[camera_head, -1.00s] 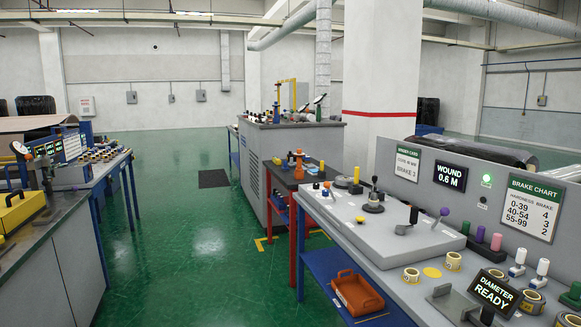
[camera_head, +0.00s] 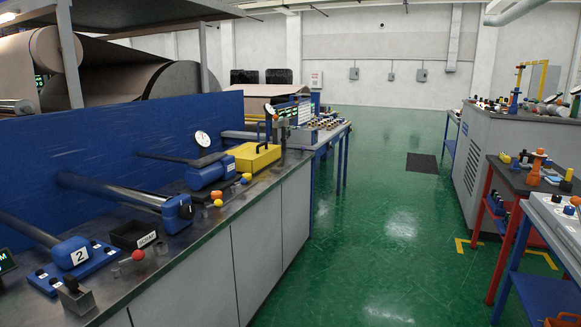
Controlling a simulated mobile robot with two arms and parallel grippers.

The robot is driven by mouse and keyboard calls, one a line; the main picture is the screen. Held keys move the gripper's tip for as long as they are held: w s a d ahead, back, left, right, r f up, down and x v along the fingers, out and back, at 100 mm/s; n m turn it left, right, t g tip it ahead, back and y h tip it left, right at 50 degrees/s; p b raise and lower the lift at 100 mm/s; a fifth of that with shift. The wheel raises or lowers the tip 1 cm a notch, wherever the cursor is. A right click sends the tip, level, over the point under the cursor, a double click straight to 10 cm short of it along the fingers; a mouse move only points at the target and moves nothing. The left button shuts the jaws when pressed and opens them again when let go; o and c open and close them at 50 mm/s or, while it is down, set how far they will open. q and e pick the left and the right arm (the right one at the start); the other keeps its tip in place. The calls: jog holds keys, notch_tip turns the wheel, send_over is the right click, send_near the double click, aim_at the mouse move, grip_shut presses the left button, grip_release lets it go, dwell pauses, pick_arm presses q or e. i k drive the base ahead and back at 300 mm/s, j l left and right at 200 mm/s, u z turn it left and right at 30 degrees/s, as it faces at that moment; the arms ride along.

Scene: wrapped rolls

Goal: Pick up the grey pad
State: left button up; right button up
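I cannot clearly make out a grey pad in this view. A long dark-topped bench (camera_head: 190,262) with grey cabinet fronts runs along the left. On it are blue-ended bars numbered 1 (camera_head: 178,212), 2 (camera_head: 72,253) and 3 (camera_head: 212,175), a small black box (camera_head: 133,234) with a label, and a yellow case (camera_head: 252,158). Neither of my grippers is in view.
A blue panel (camera_head: 110,140) stands behind the bench, with large brown rolls above it. A green floor aisle (camera_head: 375,240) is free in the middle, with a dark mat (camera_head: 422,163) farther back. Tables and a grey cabinet (camera_head: 500,145) stand on the right.

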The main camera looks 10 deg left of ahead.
aim_at(524, 165)
jog(key=i+l+z, duration=0.15)
jog(key=i, duration=0.25)
jog(key=i+z, duration=0.15)
jog(key=i, duration=0.2)
jog(key=i+z, duration=0.2)
jog(key=i, duration=2.05)
jog(key=l, duration=0.1)
